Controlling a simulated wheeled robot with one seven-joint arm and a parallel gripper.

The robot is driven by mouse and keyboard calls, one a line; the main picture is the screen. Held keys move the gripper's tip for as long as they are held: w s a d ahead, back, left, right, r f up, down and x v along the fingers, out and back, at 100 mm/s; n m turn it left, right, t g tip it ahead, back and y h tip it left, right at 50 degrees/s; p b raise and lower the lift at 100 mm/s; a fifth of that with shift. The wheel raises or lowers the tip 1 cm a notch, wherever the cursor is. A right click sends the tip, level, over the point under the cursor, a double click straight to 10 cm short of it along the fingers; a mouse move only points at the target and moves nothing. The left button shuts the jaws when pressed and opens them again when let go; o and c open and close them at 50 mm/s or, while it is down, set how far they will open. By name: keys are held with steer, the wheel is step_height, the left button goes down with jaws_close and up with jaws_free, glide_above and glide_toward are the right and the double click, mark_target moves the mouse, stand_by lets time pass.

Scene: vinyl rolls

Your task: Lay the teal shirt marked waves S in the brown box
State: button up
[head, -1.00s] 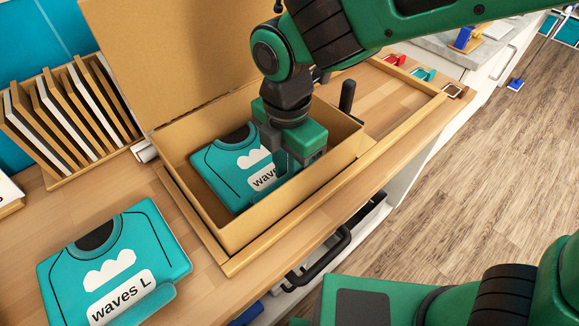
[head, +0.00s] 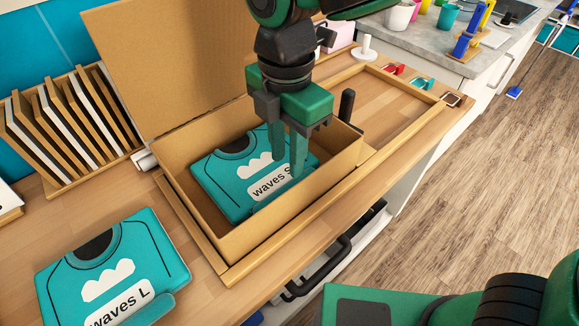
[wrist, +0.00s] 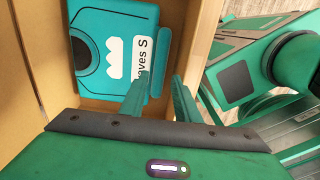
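The teal shirt marked waves S (head: 225,178) lies flat inside the open brown box (head: 262,238), toward its left part. In the wrist view the same folded shirt (wrist: 112,20) lies on the floor of the box (wrist: 190,15), its label partly hidden by a finger. My gripper (head: 287,168) is above the shirt with its fingers pointing down. Its two fingers are apart with nothing between them, as the wrist view also shows (wrist: 158,88).
A teal shirt marked waves L (head: 112,265) lies on the wooden counter at the left front. The box lid (head: 165,65) stands open at the back. A rack of upright boards (head: 65,120) stands left of the box.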

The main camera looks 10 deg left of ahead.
steer(key=shift+r, duration=2.15)
steer(key=shift+d, duration=0.1)
steer(key=w+d+f+m, duration=0.1)
steer(key=w+d+m, duration=0.3)
steer(key=d+m, duration=0.7)
steer(key=w+d+f+m, duration=0.25)
steer(key=d+m, duration=0.25)
steer(key=d, duration=1.1)
steer(key=s+d+f+m, duration=0.2)
steer(key=s+d+m, duration=0.4)
steer(key=d+m, duration=0.3)
steer(key=s+d+f+m, duration=0.2)
steer(key=s+d+m, duration=0.5)
steer(key=d+m, duration=0.2)
steer(key=shift+d+f, duration=0.4)
steer(key=shift+d, duration=0.4)
